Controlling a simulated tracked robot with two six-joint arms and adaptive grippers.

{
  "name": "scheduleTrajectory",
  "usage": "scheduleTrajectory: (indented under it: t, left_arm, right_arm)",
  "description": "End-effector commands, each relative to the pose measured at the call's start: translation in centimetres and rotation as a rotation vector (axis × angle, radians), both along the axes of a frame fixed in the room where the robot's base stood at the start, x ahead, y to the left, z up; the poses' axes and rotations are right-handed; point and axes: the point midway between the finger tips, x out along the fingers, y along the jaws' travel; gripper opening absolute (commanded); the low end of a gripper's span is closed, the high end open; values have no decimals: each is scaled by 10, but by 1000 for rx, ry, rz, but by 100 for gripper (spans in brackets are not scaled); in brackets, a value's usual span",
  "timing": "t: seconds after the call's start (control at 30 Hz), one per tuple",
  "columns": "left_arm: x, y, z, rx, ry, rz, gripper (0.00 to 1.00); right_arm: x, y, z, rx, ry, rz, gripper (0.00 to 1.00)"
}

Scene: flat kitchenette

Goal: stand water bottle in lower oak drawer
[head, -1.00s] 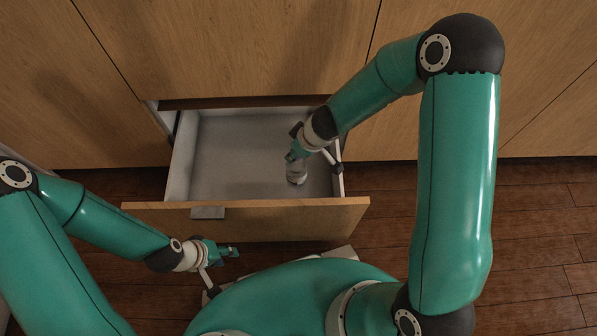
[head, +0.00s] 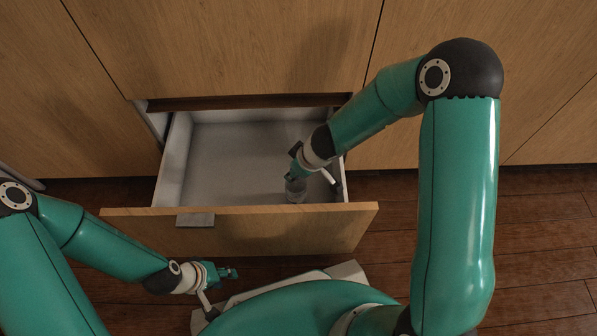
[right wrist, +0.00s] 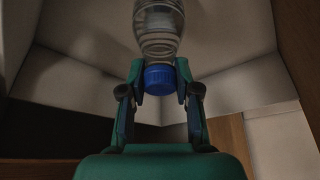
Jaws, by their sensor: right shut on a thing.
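The lower oak drawer (head: 240,228) is pulled open in the head view, its pale grey inside showing and bare apart from the bottle. The clear water bottle (head: 295,192) is inside the drawer outline, near the front panel at the right. Its base is hidden or too small to tell whether it touches the floor. My right gripper (head: 296,172) is above it. In the right wrist view this gripper (right wrist: 160,78) is shut on the blue cap (right wrist: 160,79) of the bottle (right wrist: 158,28). My left gripper (head: 230,273) is outside, in front of the drawer; its jaw opening is unclear.
Oak cabinet fronts (head: 230,45) rise behind the drawer. The drawer's side walls (head: 172,160) and front panel bound the space around the bottle. The drawer floor (head: 230,160) to the left is clear. Dark wooden floor (head: 540,230) lies to the right.

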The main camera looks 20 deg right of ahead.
Motion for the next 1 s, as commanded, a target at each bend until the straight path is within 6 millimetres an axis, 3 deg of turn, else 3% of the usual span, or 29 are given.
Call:
scheduleTrajectory:
  t: [0.07, 0.1, 0.23, 0.67, 1.0]
  left_arm:
    - [0, 0, 1, 0, -1, 0, 40]
    - [0, 0, 1, 0, -1, 0, 40]
    - [0, 0, 1, 0, -1, 0, 40]
    - [0, 0, 7, 0, -1, 0, 40]
    - [0, 0, 53, 0, -1, 0, 40]
  right_arm:
    - [-1, 0, 1, 1, 2, -1, 0]
    - [-1, 0, 0, 0, 4, 0, 35]
    - [-1, 0, 0, 0, 4, 0, 56]
    - [-2, -1, 7, 0, 2, -1, 58]
    - [-19, -13, 61, 0, 2, -1, 58]
